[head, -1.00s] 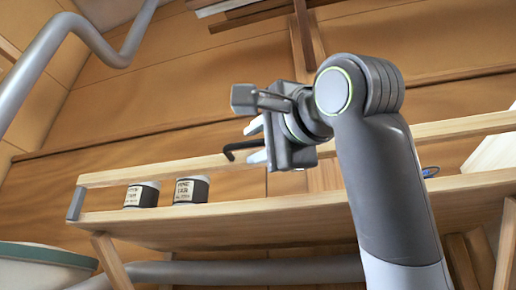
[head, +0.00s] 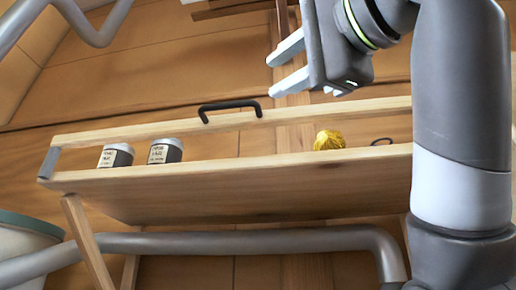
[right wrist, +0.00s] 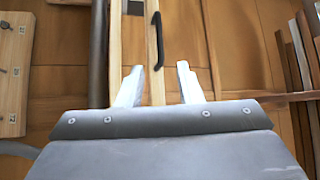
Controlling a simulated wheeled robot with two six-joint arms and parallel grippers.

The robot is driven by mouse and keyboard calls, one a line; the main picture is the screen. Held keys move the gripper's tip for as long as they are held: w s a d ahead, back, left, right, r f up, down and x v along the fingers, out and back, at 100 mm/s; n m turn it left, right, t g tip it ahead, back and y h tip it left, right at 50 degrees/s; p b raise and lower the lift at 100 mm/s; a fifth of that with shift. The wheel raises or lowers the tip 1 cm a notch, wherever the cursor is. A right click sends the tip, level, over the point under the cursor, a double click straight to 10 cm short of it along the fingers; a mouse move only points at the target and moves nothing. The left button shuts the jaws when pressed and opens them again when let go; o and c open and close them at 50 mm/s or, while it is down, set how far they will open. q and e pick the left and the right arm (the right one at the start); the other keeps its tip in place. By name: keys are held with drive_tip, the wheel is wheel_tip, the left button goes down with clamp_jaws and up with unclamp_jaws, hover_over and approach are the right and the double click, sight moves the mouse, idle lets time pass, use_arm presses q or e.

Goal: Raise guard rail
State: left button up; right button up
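The guard rail (head: 180,127) is a long pale wooden bar above the front of a wooden shelf (head: 240,186), with a clear gap below it. A grey bracket (head: 48,163) joins its left end to the shelf; its right end is hidden by my arm. A black handle (head: 230,106) stands on top of the rail and also shows in the right wrist view (right wrist: 156,40). My right gripper (head: 271,74) is open and empty, above and right of the handle in the head view. In the right wrist view, the handle appears beyond and between its fingertips (right wrist: 160,70). My left gripper is out of view.
Two dark tins with pale labels (head: 116,155) (head: 165,151), a yellow ball of twine (head: 329,139) and a small dark loop (head: 382,141) are on the shelf. A grey pipe (head: 230,242) runs below. A pale tub (head: 25,240) stands lower left.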

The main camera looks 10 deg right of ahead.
drive_tip(key=shift+b+v, duration=0.45)
drive_tip(key=shift+v, duration=1.35)
drive_tip(key=shift+w, duration=0.1)
